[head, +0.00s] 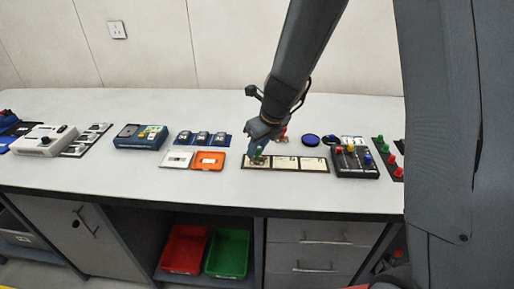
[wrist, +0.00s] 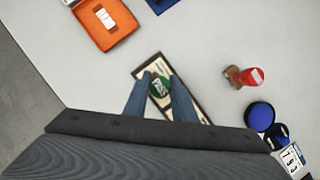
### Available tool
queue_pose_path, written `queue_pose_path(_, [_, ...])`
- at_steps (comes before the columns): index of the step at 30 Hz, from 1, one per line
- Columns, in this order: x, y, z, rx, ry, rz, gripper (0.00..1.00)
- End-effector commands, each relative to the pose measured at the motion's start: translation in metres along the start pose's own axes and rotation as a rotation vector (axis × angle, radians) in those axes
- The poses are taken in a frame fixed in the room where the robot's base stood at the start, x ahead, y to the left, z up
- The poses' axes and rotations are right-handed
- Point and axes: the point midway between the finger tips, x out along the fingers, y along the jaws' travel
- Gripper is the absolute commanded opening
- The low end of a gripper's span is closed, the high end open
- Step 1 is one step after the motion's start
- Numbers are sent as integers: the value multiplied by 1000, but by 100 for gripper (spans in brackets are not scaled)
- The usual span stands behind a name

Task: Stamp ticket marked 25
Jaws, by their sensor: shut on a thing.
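My gripper (head: 258,152) is shut on a green-topped stamp (wrist: 159,87), which also shows in the head view (head: 259,157). The stamp is at the left end of a dark-framed row of cream tickets (head: 313,164); I cannot tell whether it touches the ticket beneath. In the wrist view my gripper's fingers (wrist: 160,92) stand on both sides of the stamp, and part of the ticket row (wrist: 147,71) shows around them. The ticket numbers are too small or covered to read. A red-topped stamp (wrist: 246,76) stands apart to the right. A round blue pad (wrist: 260,116) lies beyond it.
A black box with coloured knobs (head: 354,163) stands close on the right. A blue rack (head: 203,139) and a blue device (head: 140,136) are farther left.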

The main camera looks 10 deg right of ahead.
Motion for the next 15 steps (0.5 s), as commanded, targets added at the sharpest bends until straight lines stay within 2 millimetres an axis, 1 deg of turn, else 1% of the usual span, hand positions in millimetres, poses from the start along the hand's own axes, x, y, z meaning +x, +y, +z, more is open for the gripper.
queue_pose_path(1, [2, 1, -3, 1, 5, 3, 10])
queue_pose_path(7, [-1, 1, -2, 1, 6, 3, 10])
queue_pose_path(15, [-16, 1, 5, 0, 3, 2, 10])
